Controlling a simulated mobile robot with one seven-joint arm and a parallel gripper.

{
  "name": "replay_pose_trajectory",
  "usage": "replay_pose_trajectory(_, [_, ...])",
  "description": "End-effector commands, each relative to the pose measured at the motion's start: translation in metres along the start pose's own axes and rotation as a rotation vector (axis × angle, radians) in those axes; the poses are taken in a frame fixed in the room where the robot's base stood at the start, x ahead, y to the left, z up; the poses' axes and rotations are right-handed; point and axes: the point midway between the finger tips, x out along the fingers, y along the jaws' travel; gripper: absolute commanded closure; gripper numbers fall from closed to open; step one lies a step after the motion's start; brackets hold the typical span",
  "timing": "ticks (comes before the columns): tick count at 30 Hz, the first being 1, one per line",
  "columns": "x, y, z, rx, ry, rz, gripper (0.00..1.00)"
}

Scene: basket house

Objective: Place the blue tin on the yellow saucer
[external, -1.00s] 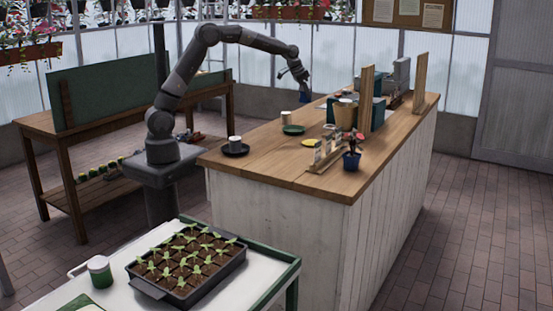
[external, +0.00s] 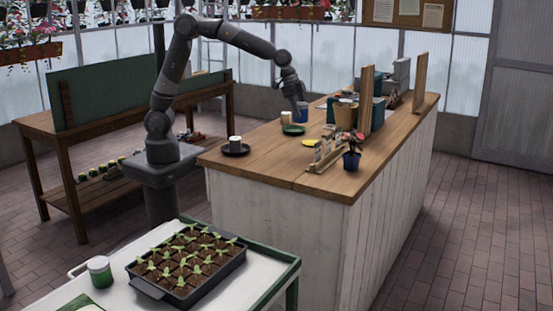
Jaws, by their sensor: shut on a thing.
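My gripper (external: 298,102) is over the far left part of the wooden counter, shut on the blue tin (external: 301,114). The tin hangs below the fingers, partly hidden by them. I cannot tell whether it is clear of the counter top. The yellow saucer (external: 310,142) lies nearer the camera on the counter, with nothing visible on it. The tin is behind and slightly left of this saucer in the external view.
A light cup (external: 286,118) stands on a green saucer (external: 294,130) close to the tin. Another cup (external: 235,141) is on a dark saucer (external: 236,151).

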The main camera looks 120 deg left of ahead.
Motion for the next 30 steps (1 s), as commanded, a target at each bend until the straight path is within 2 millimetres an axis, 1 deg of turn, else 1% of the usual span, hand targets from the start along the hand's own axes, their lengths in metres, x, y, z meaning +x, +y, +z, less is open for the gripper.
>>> replay_pose_trajectory(1, [0.0,0.012,-0.001,0.021,0.0,0.007,0.7])
replay_pose_trajectory(3, [0.0,0.023,-0.001,0.042,0.001,0.014,0.7])
replay_pose_trajectory(5, [0.001,0.026,-0.001,0.051,0.0,0.017,0.7])
replay_pose_trajectory(7, [0.006,0.023,0.0,0.055,-0.002,0.02,0.7])
replay_pose_trajectory(8, [0.009,0.018,0.001,0.055,-0.003,0.02,0.7])
replay_pose_trajectory(11, [0.021,-0.003,0.004,0.053,-0.004,0.02,0.7])
replay_pose_trajectory(15, [0.041,-0.036,0.007,0.051,-0.003,0.02,0.7])
replay_pose_trajectory(18, [0.054,-0.057,0.009,0.052,-0.003,0.021,0.7])
replay_pose_trajectory(21, [0.064,-0.072,0.01,0.053,-0.001,0.02,0.7])
replay_pose_trajectory(25, [0.069,-0.083,0.011,0.056,0.0,0.02,0.7])
replay_pose_trajectory(28, [0.074,-0.085,0.012,0.056,-0.001,0.02,0.7])
replay_pose_trajectory(30, [0.081,-0.085,0.016,0.056,-0.003,0.022,0.7])
